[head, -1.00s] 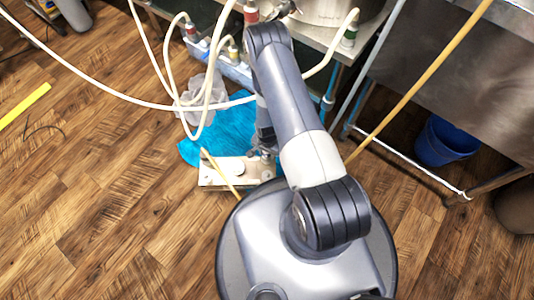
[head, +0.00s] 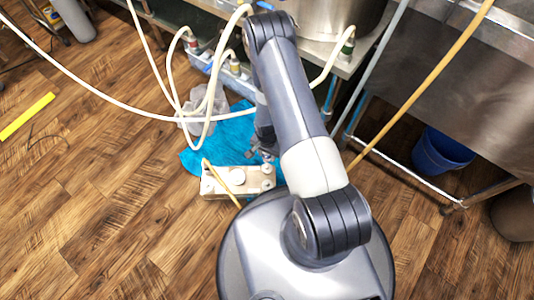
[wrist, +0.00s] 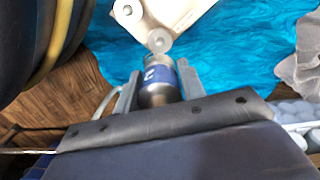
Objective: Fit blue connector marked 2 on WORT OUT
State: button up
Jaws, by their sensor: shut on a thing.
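My gripper (wrist: 158,88) is shut on the blue connector (wrist: 160,76), a metal cylinder with a blue band marked 2. One grey jaw is on each side of it. Its far end points at a round pale fitting (wrist: 159,40) on a cream block; whether they touch I cannot tell. In the head view the cream block (head: 218,186) has several round fittings and stands by the blue sheet. My gripper (head: 264,150) is low near its right end, and the connector cannot be made out there. No WORT OUT label is readable.
A blue sheet (head: 232,135) lies on the wooden floor. Pale hoses (head: 120,98) loop across the left. A steel bench with a pot (head: 325,22) stands behind, a blue bucket (head: 440,152) at right. Floor at left is mostly clear, with a yellow strip (head: 27,116).

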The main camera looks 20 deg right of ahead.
jog(key=shift+r+p, duration=1)
jog(key=shift+r, duration=1.05)
